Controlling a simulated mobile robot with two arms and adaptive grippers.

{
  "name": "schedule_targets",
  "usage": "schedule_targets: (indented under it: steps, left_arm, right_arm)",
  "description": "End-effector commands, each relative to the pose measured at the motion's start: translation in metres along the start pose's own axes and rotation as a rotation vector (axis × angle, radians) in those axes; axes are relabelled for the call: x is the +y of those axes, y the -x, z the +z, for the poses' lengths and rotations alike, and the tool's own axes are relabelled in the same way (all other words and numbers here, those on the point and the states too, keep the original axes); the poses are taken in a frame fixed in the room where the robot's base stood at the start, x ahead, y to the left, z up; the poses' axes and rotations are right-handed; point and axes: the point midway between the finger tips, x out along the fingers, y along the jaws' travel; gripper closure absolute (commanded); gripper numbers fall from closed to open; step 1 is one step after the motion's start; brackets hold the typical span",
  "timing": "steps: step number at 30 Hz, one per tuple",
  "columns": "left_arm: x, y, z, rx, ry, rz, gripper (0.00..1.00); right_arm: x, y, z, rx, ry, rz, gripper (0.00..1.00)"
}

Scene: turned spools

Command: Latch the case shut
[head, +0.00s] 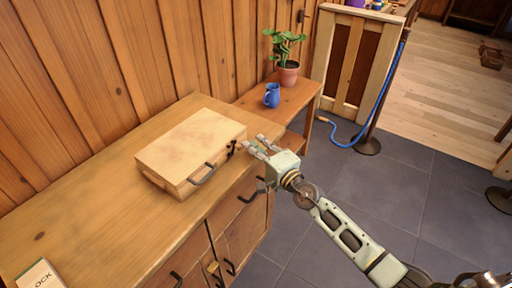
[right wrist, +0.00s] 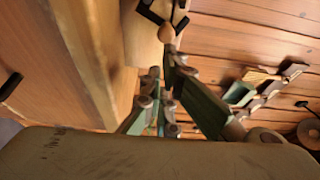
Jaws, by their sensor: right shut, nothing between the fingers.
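The case (head: 190,146) is a flat, pale wooden box lying on the cabinet top, its lid down. A dark handle (head: 203,175) is on its front side. A small dark latch (head: 231,148) is near the front right corner; I cannot tell whether it is fastened. My right gripper (head: 254,144) is just right of the latch, shut and empty, apparently apart from it. In the right wrist view, a dark metal fitting with a round knob (right wrist: 166,33) shows just beyond the fingers (right wrist: 165,95). My left gripper is not in view.
The wooden cabinet (head: 105,205) stands against a plank wall, with a box marked "OCK" (head: 40,275) at its near left corner. A lower shelf (head: 300,95) behind holds a blue jug (head: 272,95) and a potted plant (head: 288,73). The cabinet top left of the case is clear.

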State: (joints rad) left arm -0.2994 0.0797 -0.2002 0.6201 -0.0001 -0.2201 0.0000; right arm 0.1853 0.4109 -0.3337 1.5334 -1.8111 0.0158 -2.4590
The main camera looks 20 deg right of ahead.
Motion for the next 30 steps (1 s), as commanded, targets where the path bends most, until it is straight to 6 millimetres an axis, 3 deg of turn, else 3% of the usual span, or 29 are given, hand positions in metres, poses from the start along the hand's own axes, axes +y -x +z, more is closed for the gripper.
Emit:
schedule_targets:
  steps: [12,30]
  left_arm:
    - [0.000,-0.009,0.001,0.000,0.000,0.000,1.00]
    - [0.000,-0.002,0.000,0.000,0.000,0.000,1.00]
  right_arm:
    - [-0.013,0.002,0.006,-0.003,0.201,-0.069,1.00]
    - [-0.019,0.003,0.011,-0.001,0.193,-0.067,1.00]
